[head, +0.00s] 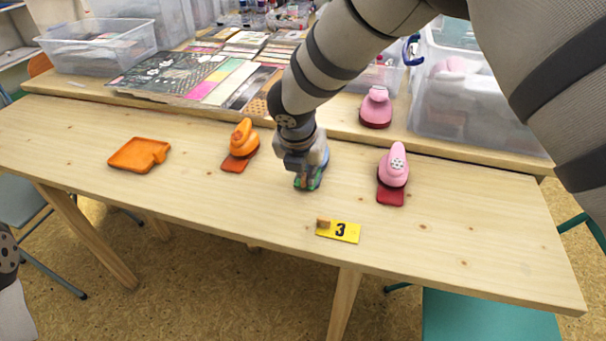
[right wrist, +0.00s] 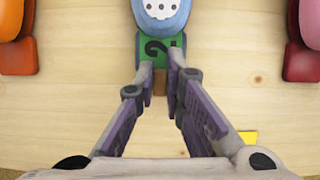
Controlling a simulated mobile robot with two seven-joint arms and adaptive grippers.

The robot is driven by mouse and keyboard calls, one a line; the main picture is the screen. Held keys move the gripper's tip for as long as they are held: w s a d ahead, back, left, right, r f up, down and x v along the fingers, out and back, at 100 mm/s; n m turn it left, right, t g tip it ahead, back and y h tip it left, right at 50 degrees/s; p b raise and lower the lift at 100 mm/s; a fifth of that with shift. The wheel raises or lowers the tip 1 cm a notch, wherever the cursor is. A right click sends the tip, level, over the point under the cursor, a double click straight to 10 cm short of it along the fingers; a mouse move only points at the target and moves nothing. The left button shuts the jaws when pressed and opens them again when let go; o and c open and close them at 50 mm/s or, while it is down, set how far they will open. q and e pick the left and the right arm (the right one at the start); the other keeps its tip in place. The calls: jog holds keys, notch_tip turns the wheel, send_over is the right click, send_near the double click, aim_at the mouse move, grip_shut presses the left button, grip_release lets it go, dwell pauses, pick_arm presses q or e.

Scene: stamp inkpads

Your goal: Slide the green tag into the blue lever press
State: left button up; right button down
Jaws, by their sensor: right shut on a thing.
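The blue lever press (right wrist: 160,14) stands at the top middle of the right wrist view. In the head view only part of the blue press (head: 323,160) shows beside my right gripper. The green tag (right wrist: 149,47), marked with a dark 2, lies directly in front of the press. Its far edge meets the press front; how far it reaches in, I cannot tell. My right gripper (right wrist: 160,79) is shut on the tag's small brown tab. In the head view my right gripper (head: 305,178) hides most of the tag. My left gripper is not in view.
An orange press (head: 242,138) stands left of the blue one and a pink press (head: 394,166) right. A yellow tag (head: 338,231) marked 3 lies near the front edge. An orange tray-like piece (head: 138,155) lies left. Another pink press (head: 376,107) is on the back table.

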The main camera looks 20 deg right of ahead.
jog(key=shift+w, duration=0.1)
jog(key=c, duration=1.6)
grip_release()
jog(key=shift+r, duration=0.1)
jog(key=shift+r+p, duration=1)
jog(key=shift+r, duration=2.5)
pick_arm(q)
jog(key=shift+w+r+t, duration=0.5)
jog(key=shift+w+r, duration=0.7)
pick_arm(e)
jog(key=shift+f, duration=0.15)
